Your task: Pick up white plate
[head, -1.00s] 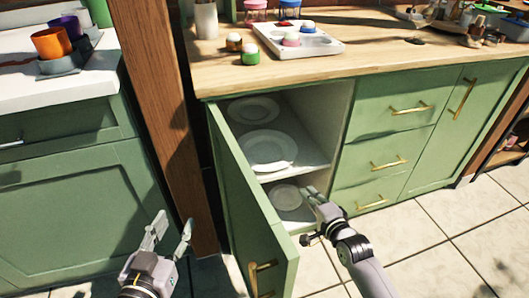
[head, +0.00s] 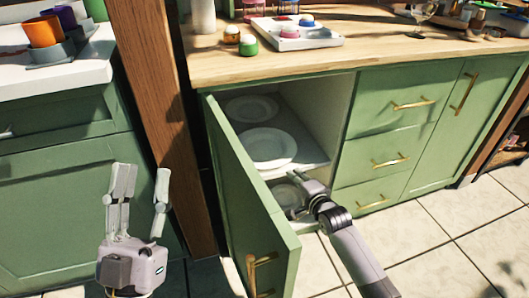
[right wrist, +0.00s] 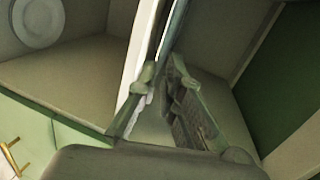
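A large white plate (head: 267,145) lies on the upper shelf of the open green cabinet. Another white plate (head: 252,107) lies behind it. A third plate (head: 284,196) lies on the cabinet floor, partly hidden by my right gripper (head: 293,177). That gripper reaches into the lower compartment, near the shelf's front edge. In the right wrist view its fingers (right wrist: 163,72) are apart, with a pale edge beside them and no plate between them. One plate (right wrist: 38,22) shows at the upper left there; I cannot tell which. My left gripper (head: 141,188) is open and empty, outside the cabinet.
The cabinet door (head: 250,200) stands open on the left, between my two arms. The shelf (head: 312,160) lies close above my right gripper. A wooden post (head: 150,90) stands left of the cabinet. The countertop (head: 370,50) holds a white tray (head: 325,38) and jars.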

